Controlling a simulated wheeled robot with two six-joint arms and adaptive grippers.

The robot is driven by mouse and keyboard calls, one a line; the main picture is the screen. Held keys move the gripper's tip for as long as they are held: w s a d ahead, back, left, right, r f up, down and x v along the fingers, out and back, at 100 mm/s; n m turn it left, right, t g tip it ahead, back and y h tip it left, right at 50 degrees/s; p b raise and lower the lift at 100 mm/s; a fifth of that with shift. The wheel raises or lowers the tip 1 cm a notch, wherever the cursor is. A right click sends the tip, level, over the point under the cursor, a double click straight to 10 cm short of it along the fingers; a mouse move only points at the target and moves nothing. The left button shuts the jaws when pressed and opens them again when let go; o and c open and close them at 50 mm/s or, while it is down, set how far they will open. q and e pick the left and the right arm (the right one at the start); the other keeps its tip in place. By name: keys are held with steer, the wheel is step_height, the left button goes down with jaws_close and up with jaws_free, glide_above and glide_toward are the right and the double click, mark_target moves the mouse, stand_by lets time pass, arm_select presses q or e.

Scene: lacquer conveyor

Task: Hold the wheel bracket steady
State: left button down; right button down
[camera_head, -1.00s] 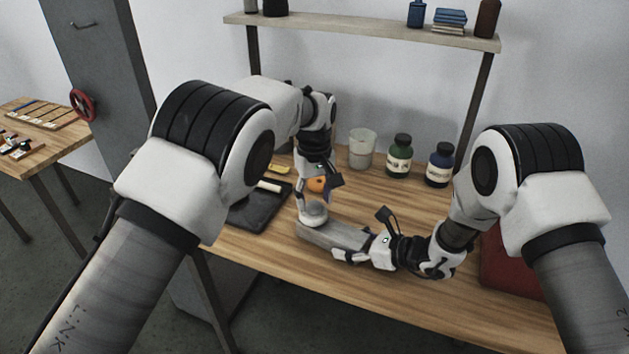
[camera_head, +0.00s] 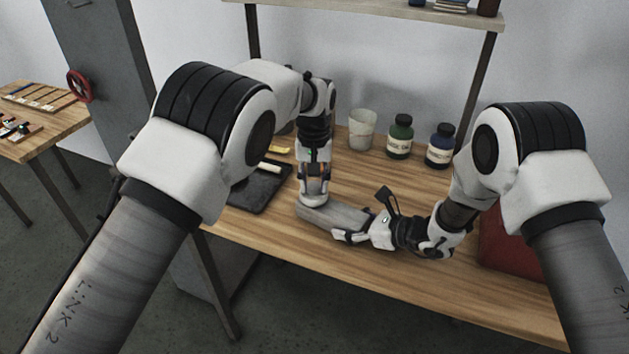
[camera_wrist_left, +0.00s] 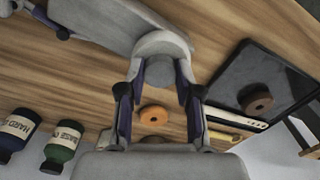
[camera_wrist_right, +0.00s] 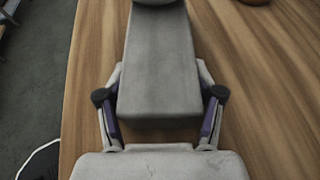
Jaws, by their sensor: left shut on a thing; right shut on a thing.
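The wheel bracket (camera_head: 335,215) is a long grey piece lying on the wooden table (camera_head: 400,290). It has a rounded end at the left and a blunt block end. My left gripper (camera_head: 313,196) points down and is shut on the rounded end, which sits between its fingers in the left wrist view (camera_wrist_left: 160,70). My right gripper (camera_head: 350,232) comes in low from the right and is shut on the block end. In the right wrist view its fingers lie along both sides of the block (camera_wrist_right: 158,80). The head view hides part of the bracket behind my grippers.
A black tray (camera_head: 250,196) lies left of the bracket, with a brown ring (camera_wrist_left: 255,98) in it. An orange ring (camera_wrist_left: 154,115) lies near my left gripper. A cup (camera_head: 361,130), green bottle (camera_head: 400,138) and blue bottle (camera_head: 440,148) stand behind. A red block (camera_head: 508,240) stands at right.

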arm_select(q)
steer(key=m, duration=0.5)
steer(key=shift+f+m, duration=0.1)
steer(key=shift+m, duration=0.3)
arm_select(e)
steer(key=shift+s+f, duration=0.1)
steer(key=shift+f, duration=0.1)
arm_select(q)
steer(key=c, duration=0.8)
jaws_free()
steer(key=shift+r, duration=2.3)
steer(key=shift+c, duration=0.4)
step_height(320, 180, up, 4)
steer(key=n, duration=0.6)
steer(key=shift+f, duration=0.25)
steer(key=shift+f, duration=0.1)
